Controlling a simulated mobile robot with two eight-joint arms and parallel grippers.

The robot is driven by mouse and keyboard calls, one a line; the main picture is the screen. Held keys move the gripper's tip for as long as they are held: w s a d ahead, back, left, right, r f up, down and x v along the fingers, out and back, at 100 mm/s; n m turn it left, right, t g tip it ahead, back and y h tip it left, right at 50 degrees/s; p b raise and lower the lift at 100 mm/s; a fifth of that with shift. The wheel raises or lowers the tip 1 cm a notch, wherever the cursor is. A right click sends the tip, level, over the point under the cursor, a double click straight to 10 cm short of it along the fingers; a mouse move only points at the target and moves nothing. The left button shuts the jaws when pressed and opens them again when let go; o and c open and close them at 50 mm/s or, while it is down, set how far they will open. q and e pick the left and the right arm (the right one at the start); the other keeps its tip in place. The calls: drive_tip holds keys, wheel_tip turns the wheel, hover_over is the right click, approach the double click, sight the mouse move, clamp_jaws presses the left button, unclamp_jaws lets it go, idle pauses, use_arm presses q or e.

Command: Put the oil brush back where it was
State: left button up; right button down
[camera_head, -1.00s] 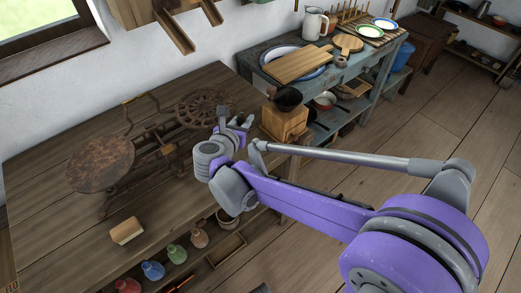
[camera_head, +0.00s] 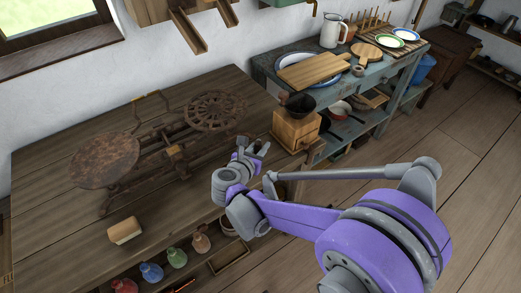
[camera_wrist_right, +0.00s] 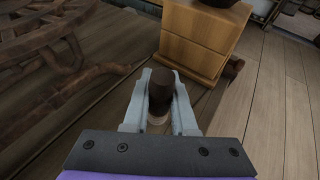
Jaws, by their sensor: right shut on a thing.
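My right gripper (camera_head: 258,149) is over the front right part of the wooden table (camera_head: 75,230), just left of the box grinder. In the right wrist view its fingers (camera_wrist_right: 159,92) are shut around a dark brown, rounded piece (camera_wrist_right: 158,85), which looks like the oil brush's handle. A paler part shows just below it; the rest of the brush is hidden. In the head view the brush is too small to make out. My left gripper is in neither view.
A wooden box grinder (camera_head: 295,127) stands close to the right gripper. A rusty scale (camera_head: 107,162) fills the table's back. A sponge-like block (camera_head: 124,230) lies at the front left. Several coloured bottles (camera_head: 152,272) stand on a shelf below the front edge.

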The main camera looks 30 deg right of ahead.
drive_tip(key=shift+f, duration=0.65)
drive_tip(key=shift+f, duration=0.15)
drive_tip(key=c, duration=0.7)
unclamp_jaws()
